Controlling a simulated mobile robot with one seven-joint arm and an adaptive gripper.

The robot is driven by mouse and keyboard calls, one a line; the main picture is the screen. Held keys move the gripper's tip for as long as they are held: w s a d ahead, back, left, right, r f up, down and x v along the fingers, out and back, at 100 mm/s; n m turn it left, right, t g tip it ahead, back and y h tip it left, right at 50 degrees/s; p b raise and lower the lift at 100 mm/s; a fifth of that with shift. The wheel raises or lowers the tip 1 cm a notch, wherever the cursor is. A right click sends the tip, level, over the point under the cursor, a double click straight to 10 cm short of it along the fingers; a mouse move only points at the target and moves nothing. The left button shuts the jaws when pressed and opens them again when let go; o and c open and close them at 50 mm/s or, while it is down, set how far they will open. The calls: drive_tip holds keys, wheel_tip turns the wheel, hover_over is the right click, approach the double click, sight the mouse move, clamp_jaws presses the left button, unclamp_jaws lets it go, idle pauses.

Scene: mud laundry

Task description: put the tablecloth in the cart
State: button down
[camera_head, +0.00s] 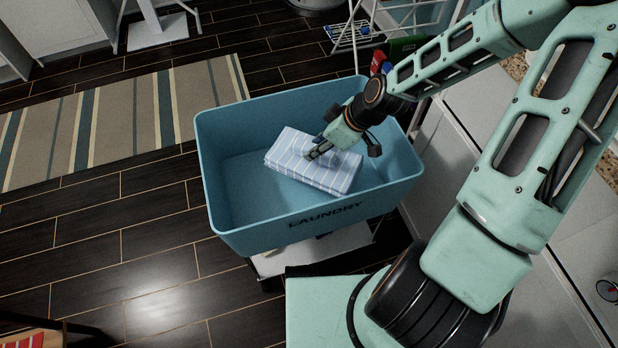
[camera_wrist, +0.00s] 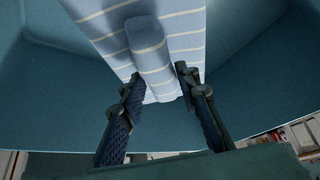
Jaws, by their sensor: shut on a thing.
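The folded tablecloth (camera_head: 308,162) is light blue with white stripes. In the head view it lies tilted within the outline of the blue laundry cart (camera_head: 228,226), over its open basin. My gripper (camera_head: 318,152) is at the cloth's upper right side. In the wrist view the cloth (camera_wrist: 178,28) fills the upper middle, with a raised fold running between the two fingers of my gripper (camera_wrist: 155,88). The fingers are closed on that fold. The cart's blue inside (camera_wrist: 50,75) surrounds the cloth. Whether the cloth touches the cart floor cannot be told.
The cart's walls stand around the cloth, with bare basin floor to its left. A striped rug (camera_head: 120,122) lies on the dark floor to the left. A drying rack (camera_head: 352,36) and a red and green thing (camera_head: 400,48) stand behind the cart.

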sight(334, 154)
wheel_tip(334, 154, down, 9)
drive_tip(key=b, duration=0.3)
drive_tip(key=c, duration=1.5)
unclamp_jaws()
drive_tip(key=shift+o, duration=0.2)
drive_tip(key=shift+r, duration=0.15)
drive_tip(key=p+v, duration=0.5)
drive_tip(key=v, duration=0.6)
drive_tip(key=shift+s+d+r, duration=0.1)
drive_tip(key=shift+d+r, duration=0.1)
drive_tip(key=shift+r, duration=0.15)
